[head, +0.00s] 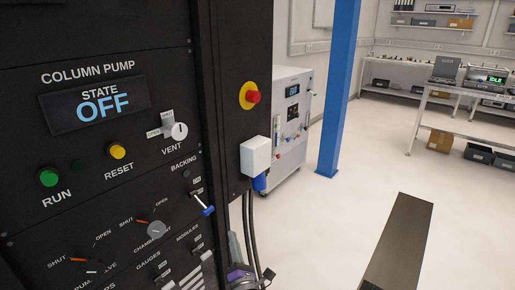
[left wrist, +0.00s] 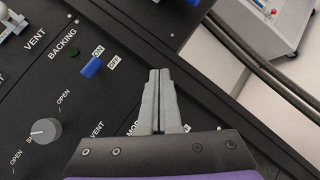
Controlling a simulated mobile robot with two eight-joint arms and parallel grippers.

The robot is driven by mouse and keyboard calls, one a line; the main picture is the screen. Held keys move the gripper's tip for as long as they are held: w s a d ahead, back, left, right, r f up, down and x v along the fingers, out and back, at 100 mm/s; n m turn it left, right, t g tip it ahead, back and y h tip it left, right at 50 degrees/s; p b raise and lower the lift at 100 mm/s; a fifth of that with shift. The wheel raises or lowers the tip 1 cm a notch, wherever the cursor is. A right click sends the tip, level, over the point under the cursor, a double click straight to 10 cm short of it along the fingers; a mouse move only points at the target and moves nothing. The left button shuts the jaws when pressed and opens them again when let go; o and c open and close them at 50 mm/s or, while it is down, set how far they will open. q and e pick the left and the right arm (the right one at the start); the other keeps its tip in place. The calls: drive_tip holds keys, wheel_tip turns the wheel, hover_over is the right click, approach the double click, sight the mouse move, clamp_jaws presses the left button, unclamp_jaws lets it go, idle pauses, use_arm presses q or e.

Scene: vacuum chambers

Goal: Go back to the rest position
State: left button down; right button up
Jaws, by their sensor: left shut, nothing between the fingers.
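My left gripper (left wrist: 158,78) is shut and empty in the left wrist view, its two grey fingers together in front of the black panel. In the head view its purple part (head: 240,273) shows at the bottom, right of the panel's lower edge. The black column pump panel (head: 130,150) fills the left of the head view. Its display (head: 100,105) reads STATE OFF. The blue-tipped backing switch (head: 207,210) also shows in the left wrist view (left wrist: 90,67), up and left of the fingertips and apart from them. My right gripper is not in view.
A red emergency button (head: 253,96) and a white box (head: 256,156) are on the cabinet's side, with dark hoses (head: 248,220) below. A white wheeled cabinet (head: 292,120) and a blue post (head: 341,90) stand behind. A workbench (head: 470,100) is at the far right. Open pale floor lies between.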

use_arm(q)
drive_tip(key=s+r+m+g+h, duration=0.2)
drive_tip(key=s+m+g+h, duration=0.5)
drive_tip(key=m, duration=1)
drive_tip(key=s+a+f+m+g, duration=0.3)
drive_tip(key=s+a+f+m, duration=0.1)
drive_tip(key=s, duration=0.6)
drive_tip(key=s+a+f+m+g+y, duration=0.1)
drive_tip(key=s+a+f+m+g, duration=0.25)
drive_tip(key=s, duration=0.75)
drive_tip(key=s+a+f+m+g, duration=0.3)
drive_tip(key=s+f+m, duration=0.15)
drive_tip(key=s, duration=0.55)
wheel_tip(320, 180, up, 24)
drive_tip(key=w+t+p, duration=0.1)
drive_tip(key=w+p, duration=0.1)
drive_tip(key=p, duration=1.9)
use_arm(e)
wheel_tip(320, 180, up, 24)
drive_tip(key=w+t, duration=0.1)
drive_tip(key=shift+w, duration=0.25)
